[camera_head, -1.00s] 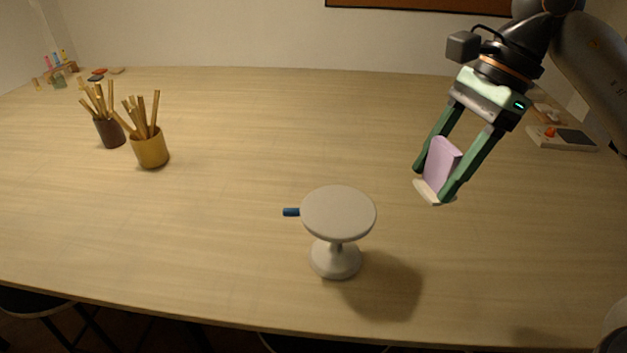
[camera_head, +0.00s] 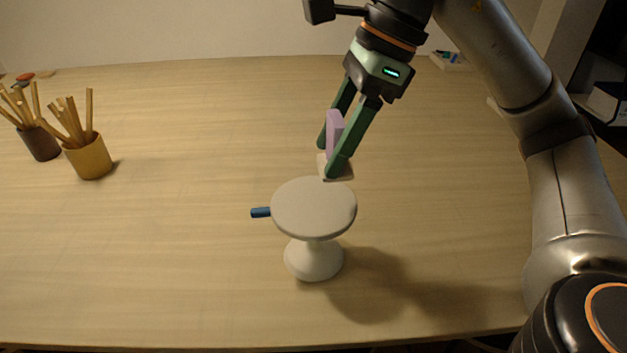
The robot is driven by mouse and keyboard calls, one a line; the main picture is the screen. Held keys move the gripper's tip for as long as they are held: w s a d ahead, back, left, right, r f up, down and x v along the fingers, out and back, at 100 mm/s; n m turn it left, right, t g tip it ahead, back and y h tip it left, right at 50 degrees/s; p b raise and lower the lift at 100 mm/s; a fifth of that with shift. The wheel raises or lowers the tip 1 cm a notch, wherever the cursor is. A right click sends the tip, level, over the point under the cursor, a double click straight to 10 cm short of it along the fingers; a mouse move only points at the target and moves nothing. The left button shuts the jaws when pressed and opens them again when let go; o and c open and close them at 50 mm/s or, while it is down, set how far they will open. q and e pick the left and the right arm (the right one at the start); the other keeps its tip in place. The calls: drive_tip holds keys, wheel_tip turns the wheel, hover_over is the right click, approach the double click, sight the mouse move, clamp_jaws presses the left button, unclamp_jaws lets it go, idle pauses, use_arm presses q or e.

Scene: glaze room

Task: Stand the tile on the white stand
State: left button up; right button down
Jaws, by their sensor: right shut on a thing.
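The tile is a lilac upright plate (camera_head: 334,126) with a cream foot (camera_head: 343,171) at its lower end. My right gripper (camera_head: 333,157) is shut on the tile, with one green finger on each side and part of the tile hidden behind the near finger. The white stand (camera_head: 314,206) is a round disc on a waisted pedestal, and its top is bare. The gripper and tile are just beyond the stand's far edge in the picture, seemingly held above the table. My left gripper is not in view.
A blue peg-like thing (camera_head: 260,212) shows at the stand's left side. A yellow cup (camera_head: 89,158) and a dark cup (camera_head: 39,144), both with wooden sticks, stand at the left. The table between them and the stand is clear.

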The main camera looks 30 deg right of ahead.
sight(318, 161)
drive_tip(key=shift+w+a+f, duration=0.35)
drive_tip(key=shift+f, duration=0.25)
drive_tip(key=shift+w+a+f, duration=0.35)
drive_tip(key=shift+f, duration=0.25)
drive_tip(key=shift+d+x, duration=0.2)
drive_tip(key=shift+x, duration=0.7)
drive_tip(key=shift+d+x, duration=0.15)
drive_tip(key=shift+x, duration=0.8)
drive_tip(key=shift+s+f, duration=0.1)
drive_tip(key=shift+f, duration=0.05)
drive_tip(key=shift+d+f+b, duration=0.1)
drive_tip(key=shift+f+b, duration=0.05)
drive_tip(key=shift+b, duration=0.15)
drive_tip(key=shift+c, duration=0.6)
unclamp_jaws()
drive_tip(key=shift+r, duration=0.25)
drive_tip(key=p+v, duration=0.2)
drive_tip(key=v, duration=0.9)
drive_tip(key=shift+s+d+r, duration=0.1)
drive_tip(key=shift+d+r, duration=0.05)
drive_tip(key=shift+r, duration=0.2)
